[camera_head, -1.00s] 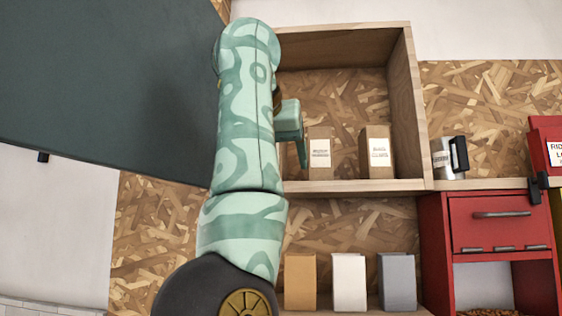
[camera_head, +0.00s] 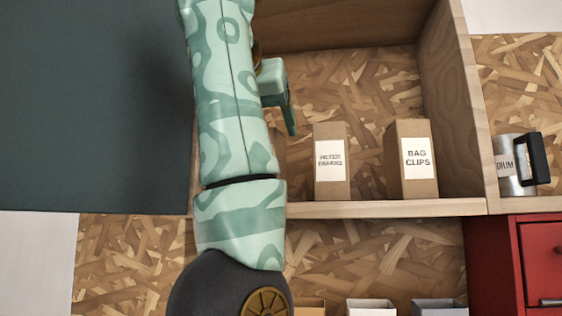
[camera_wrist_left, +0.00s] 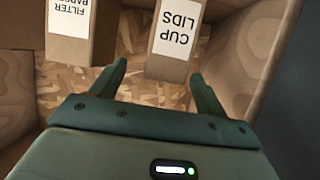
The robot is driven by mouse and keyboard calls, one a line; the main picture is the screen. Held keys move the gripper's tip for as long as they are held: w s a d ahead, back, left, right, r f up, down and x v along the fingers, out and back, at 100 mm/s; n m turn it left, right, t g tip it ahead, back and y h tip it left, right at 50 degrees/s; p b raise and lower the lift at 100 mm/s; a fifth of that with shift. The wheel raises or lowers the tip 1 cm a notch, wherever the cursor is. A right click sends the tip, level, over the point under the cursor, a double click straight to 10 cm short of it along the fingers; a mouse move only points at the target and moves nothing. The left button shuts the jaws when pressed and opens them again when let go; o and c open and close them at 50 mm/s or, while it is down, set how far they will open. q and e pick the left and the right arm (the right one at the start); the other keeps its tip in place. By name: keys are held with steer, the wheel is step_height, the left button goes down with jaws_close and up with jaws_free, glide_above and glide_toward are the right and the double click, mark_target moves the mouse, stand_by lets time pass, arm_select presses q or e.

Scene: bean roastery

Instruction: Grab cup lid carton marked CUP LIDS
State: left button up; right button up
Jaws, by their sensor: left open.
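The carton marked CUP LIDS (camera_wrist_left: 178,38) shows upside down in the left wrist view, a brown box with a white label. It stands ahead of my left gripper (camera_wrist_left: 158,78), between the lines of its two fingers. The fingers are open and look empty, and I cannot tell that they touch the carton. In the head view my left gripper (camera_head: 289,105) is at the wooden cubby, left of the other cartons, partly hidden by my arm. The CUP LIDS label is not readable there; my arm covers that spot. My right gripper is not in view.
A FILTER PAPERS carton (camera_head: 331,180) and a BAG CLIPS carton (camera_head: 412,175) stand on the cubby shelf (camera_head: 380,208). The cubby side wall (camera_head: 458,110) rises at right, with a metal cup (camera_head: 514,165) beyond it. A dark panel (camera_head: 90,100) fills the left.

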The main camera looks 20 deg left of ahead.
arm_select(q)
steer(key=shift+a+x, duration=0.2)
steer(key=shift+x, duration=0.9)
steer(key=shift+w+a+p, duration=0.1)
steer(key=shift+p, duration=0.35)
steer(key=p+x, duration=0.2)
steer(key=x, duration=0.2)
steer(key=shift+f+p, duration=0.25)
steer(key=shift+p, duration=0.05)
steer(key=shift+w+a+f, duration=0.15)
steer(key=shift+w, duration=0.05)
steer(key=shift+s, duration=0.1)
steer(key=shift+c, duration=0.3)
steer(key=shift+s, duration=0.25)
steer(key=c, duration=1.1)
steer(key=shift+o, duration=0.2)
steer(key=shift+w, duration=0.15)
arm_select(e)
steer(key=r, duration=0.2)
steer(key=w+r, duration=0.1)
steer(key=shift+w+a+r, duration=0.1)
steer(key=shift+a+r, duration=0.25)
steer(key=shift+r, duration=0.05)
